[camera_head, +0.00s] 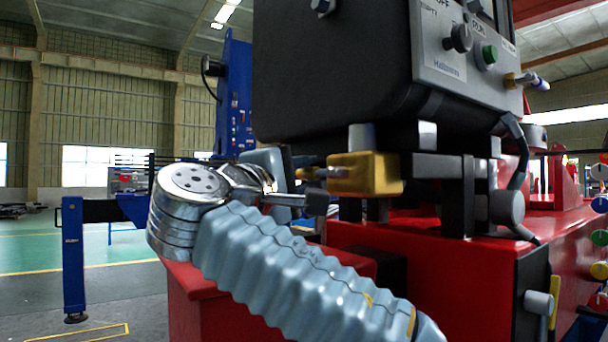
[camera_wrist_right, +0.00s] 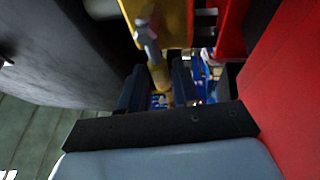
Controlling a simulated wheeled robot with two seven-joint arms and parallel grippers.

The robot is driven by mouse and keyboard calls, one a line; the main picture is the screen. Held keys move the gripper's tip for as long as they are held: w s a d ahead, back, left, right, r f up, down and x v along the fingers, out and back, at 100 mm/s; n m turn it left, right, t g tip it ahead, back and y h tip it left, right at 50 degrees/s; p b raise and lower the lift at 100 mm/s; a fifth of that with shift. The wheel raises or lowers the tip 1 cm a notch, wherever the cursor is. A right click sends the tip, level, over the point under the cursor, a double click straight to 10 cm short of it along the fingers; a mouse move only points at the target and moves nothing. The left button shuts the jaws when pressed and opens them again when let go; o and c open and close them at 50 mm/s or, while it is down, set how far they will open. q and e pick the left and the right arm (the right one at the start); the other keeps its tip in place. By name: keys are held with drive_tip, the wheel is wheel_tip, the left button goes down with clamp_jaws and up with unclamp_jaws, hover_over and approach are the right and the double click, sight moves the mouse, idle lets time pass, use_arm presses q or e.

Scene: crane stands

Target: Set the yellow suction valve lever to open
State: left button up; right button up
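The yellow valve block (camera_head: 365,173) sits under the black control box in the head view, with a short stem on its left side. In the right wrist view the yellow block (camera_wrist_right: 177,20) is at the top, with a grey metal bolt-like part in front. A yellow lever-like piece (camera_wrist_right: 160,75) hangs below it, between the fingers. My right gripper (camera_head: 318,203) is just below and left of the block, partly hidden by my arm. In the wrist view the right gripper (camera_wrist_right: 159,88) has its dark fingers apart, around the yellow piece; I cannot tell whether they touch it. My left gripper is out of view.
The black control box (camera_head: 330,70) hangs close above my right wrist. The red machine body (camera_head: 430,260) lies below and to the right; its red wall (camera_wrist_right: 290,90) is close beside the gripper. A blue post (camera_head: 73,255) stands on open floor at left.

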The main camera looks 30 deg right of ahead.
drive_tip(key=shift+d, duration=0.1)
clamp_jaws()
idle(0.3)
